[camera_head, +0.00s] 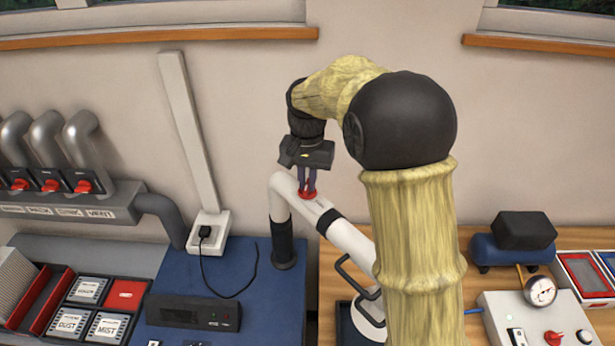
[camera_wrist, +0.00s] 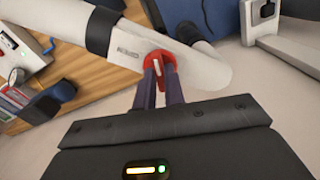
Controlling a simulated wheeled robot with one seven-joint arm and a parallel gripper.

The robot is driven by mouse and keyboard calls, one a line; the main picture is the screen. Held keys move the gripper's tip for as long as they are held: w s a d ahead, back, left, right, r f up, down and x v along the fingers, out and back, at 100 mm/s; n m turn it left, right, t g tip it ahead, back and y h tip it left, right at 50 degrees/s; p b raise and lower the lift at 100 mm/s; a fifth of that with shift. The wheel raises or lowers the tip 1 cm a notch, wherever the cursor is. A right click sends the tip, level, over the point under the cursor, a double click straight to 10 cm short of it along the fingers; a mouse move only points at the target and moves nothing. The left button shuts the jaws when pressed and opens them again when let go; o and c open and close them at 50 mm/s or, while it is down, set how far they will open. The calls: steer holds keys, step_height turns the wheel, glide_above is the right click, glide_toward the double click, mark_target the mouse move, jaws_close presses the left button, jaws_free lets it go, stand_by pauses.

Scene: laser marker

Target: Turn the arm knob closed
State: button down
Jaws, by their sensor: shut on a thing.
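The arm knob (camera_head: 308,195) is a small red round knob on the white extraction arm (camera_head: 345,238), near its upper bend. My gripper (camera_head: 307,188) reaches down onto the knob from above. In the wrist view my gripper (camera_wrist: 160,68) has its two dark fingers close together, shut on the knob's grip. The fingertips hide part of the knob.
The white arm has black collars and a black handle (camera_head: 358,275). A blue bench with a black box (camera_head: 192,312) stands left. A panel with a gauge (camera_head: 541,290) and a blue compressor (camera_head: 512,245) are right. Grey pipes with red valves (camera_head: 82,187) line the left wall.

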steer(key=m, duration=0.3)
steer(key=shift+r+m+p, duration=0.1)
steer(key=shift+m+p, duration=0.7)
steer(key=shift+m, duration=1.3)
steer(key=c, duration=1.5)
jaws_free()
steer(key=shift+w, duration=0.1)
steer(key=shift+r, duration=0.35)
step_height(320, 180, up, 16)
steer(key=shift+r+b, duration=0.25)
steer(key=shift+b, duration=0.95)
steer(key=shift+d, duration=0.1)
